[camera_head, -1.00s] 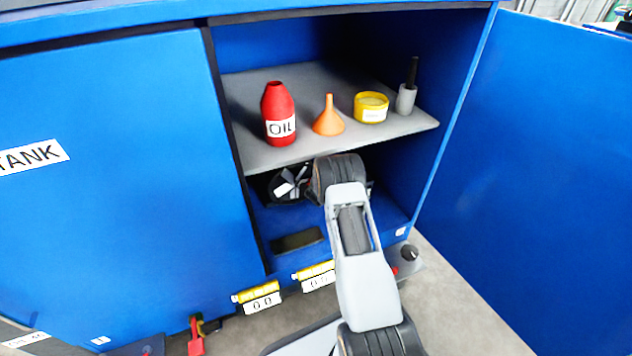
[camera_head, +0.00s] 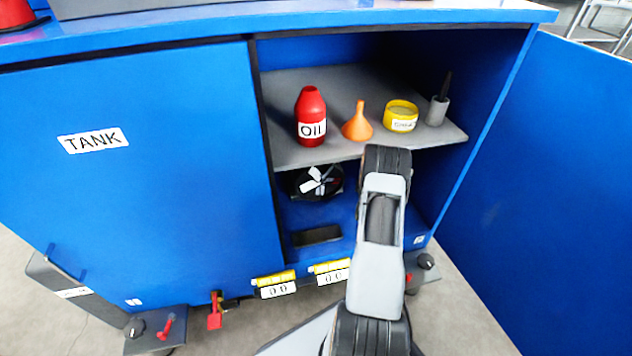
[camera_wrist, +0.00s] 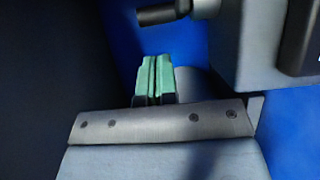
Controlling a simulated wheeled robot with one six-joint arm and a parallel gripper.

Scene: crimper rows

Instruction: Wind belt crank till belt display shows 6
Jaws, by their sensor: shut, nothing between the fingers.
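Two small displays, the left one (camera_head: 278,291) and the right one (camera_head: 333,277), hang under the cabinet's front edge below yellow labels too small to read. Each appears to show 00; I cannot tell which is the belt display. A red crank-like handle (camera_head: 167,327) stands on a grey box at lower left, beside a black knob. Another black knob (camera_head: 426,261) sits on a grey box at right, partly behind my arm. My gripper (camera_wrist: 154,60) has green fingers pressed together, empty. A dark rod (camera_wrist: 164,14) on a grey body is near its tips. The head view hides my gripper behind my arm.
The open blue cabinet has a grey shelf (camera_head: 290,151) with a red oil bottle (camera_head: 311,118), orange funnel (camera_head: 357,122), yellow tin (camera_head: 401,117) and grey cup (camera_head: 437,111). A fan (camera_head: 317,182) stands below. The open door (camera_head: 550,180) bounds the right.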

